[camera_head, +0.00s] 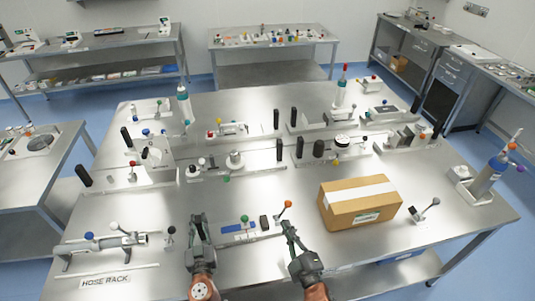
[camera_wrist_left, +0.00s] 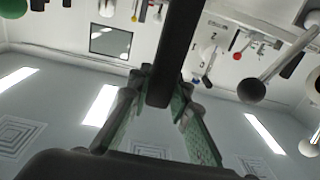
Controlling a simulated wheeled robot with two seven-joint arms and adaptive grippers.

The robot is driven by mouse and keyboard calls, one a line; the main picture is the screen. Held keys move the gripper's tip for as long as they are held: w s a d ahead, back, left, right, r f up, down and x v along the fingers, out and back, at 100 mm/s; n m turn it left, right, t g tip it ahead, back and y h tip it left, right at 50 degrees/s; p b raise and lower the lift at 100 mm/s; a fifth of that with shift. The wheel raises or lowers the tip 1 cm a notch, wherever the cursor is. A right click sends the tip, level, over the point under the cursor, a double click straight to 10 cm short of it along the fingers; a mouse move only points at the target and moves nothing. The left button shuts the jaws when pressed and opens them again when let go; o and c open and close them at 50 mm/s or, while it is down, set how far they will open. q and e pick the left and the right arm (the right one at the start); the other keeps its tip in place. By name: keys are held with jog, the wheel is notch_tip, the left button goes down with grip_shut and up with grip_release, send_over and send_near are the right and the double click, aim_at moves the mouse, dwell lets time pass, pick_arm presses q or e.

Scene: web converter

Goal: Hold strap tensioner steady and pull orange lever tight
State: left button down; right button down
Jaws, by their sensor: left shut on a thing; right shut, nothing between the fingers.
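The orange-knobbed lever (camera_head: 287,205) stands tilted at the right end of a low fixture (camera_head: 231,240) with blue parts and a green knob, at the front middle of the table. I take this as the strap tensioner, but cannot be sure. My left gripper (camera_head: 198,217) is left of the fixture. In the left wrist view its fingers (camera_wrist_left: 158,95) are closed around a dark bar (camera_wrist_left: 176,50); which part this belongs to is unclear. My right gripper (camera_head: 289,226) is shut and empty, just below the orange knob in the head view; contact cannot be told.
A cardboard box (camera_head: 350,212) with a white band stands right of my right gripper. A hose rack (camera_head: 105,245) lies at the front left. Several rows of fixtures fill the table behind.

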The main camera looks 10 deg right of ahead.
pick_arm(q)
jog(key=shift+f, duration=0.3)
jog(key=c, duration=2.2)
grip_release()
jog(key=o, duration=0.5)
jog(key=shift+w+r, duration=0.1)
jog(key=shift+r, duration=0.1)
jog(key=shift+c, duration=0.2)
jog(key=shift+r, duration=0.1)
jog(key=s, duration=1.2)
jog(key=shift+d, duration=0.25)
